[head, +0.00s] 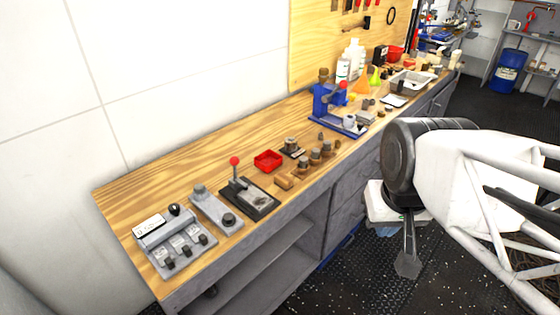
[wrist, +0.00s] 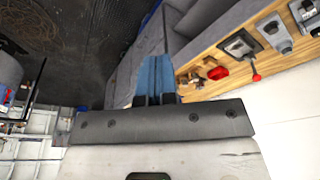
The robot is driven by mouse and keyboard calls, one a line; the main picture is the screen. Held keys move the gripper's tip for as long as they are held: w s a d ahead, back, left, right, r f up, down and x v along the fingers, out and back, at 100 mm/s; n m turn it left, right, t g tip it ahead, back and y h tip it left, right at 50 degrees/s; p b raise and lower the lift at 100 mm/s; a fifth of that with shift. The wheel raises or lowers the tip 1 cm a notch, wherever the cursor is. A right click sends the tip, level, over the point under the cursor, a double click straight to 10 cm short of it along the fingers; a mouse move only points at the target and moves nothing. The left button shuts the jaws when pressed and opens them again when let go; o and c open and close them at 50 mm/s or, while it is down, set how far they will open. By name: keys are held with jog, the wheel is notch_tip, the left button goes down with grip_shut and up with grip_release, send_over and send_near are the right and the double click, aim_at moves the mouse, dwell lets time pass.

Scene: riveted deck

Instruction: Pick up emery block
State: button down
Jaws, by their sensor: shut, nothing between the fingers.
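I cannot tell for sure which thing is the emery block. A small tan block (head: 284,182) lies near the front edge of the wooden bench, beside a row of small brown and grey pieces (head: 315,158); it may be the one. My gripper (head: 408,264) hangs in the air in front of the bench, over the dark floor, well to the right of that block and apart from it. In the wrist view my gripper's fingers (wrist: 154,75) are together, with nothing between them. The bench shows at the right there, too small to pick out the block.
The bench (head: 150,190) holds a grey switch box (head: 175,243), a lever device with a red knob (head: 248,198), a red tray (head: 268,160) and a blue press (head: 330,105). Bottles and a grey tray stand farther back. Floor in front is open.

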jog(key=c, duration=1.8)
grip_release()
jog(key=o, duration=1.2)
jog(key=n+g, duration=0.3)
jog(key=n, duration=0.6)
send_over(283, 178)
jog(key=f, duration=1.7)
jog(key=shift+s+d+f, duration=0.15)
jog(key=shift+d, duration=0.05)
jog(key=shift+w+a+f, duration=0.25)
jog(key=shift+f, duration=0.15)
